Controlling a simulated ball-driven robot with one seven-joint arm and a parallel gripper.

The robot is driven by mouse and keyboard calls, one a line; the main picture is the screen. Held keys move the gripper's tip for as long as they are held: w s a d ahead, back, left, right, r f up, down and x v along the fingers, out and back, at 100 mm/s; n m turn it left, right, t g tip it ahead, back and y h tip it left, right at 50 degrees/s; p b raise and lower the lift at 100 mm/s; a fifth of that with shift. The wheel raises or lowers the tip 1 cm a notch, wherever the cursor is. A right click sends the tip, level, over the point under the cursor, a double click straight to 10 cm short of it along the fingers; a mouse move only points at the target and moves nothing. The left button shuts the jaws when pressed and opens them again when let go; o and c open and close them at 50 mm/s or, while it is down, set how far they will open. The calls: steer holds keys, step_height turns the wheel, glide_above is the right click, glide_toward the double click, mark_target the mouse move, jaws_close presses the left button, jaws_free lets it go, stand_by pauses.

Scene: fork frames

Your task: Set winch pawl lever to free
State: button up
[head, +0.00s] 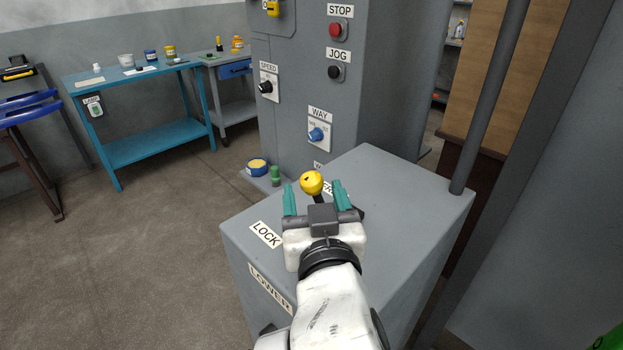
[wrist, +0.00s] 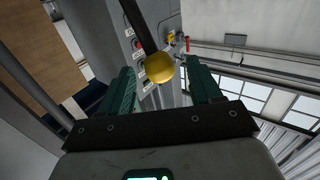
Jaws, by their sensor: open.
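The pawl lever's yellow ball knob (head: 311,182) shows in the head view just beyond my gripper, above the top of a grey cabinet (head: 400,185). In the wrist view the yellow knob (wrist: 160,67) and its dark shaft (wrist: 142,28) appear between the two green fingers. My gripper (head: 315,196) is open, with one green finger on each side of the knob's line. Clear space shows between the knob and each finger in the wrist view. A LOCK label (head: 266,234) lies on the cabinet top to the left. Another label behind the fingers is mostly hidden.
A tall grey control cabinet (head: 290,120) with STOP, JOG, SPEED and WAY controls stands behind. A grey post (head: 487,100) rises at the cabinet's right. A yellow-topped tin (head: 257,166) and a green object (head: 275,176) sit beyond. A blue bench (head: 150,142) stands at left; floor between is clear.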

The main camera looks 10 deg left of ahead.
mark_target(313, 193)
steer(key=shift+x, duration=1.7)
steer(key=shift+d, duration=0.1)
steer(key=shift+c, duration=0.5)
steer(key=shift+f, duration=0.1)
jaws_close()
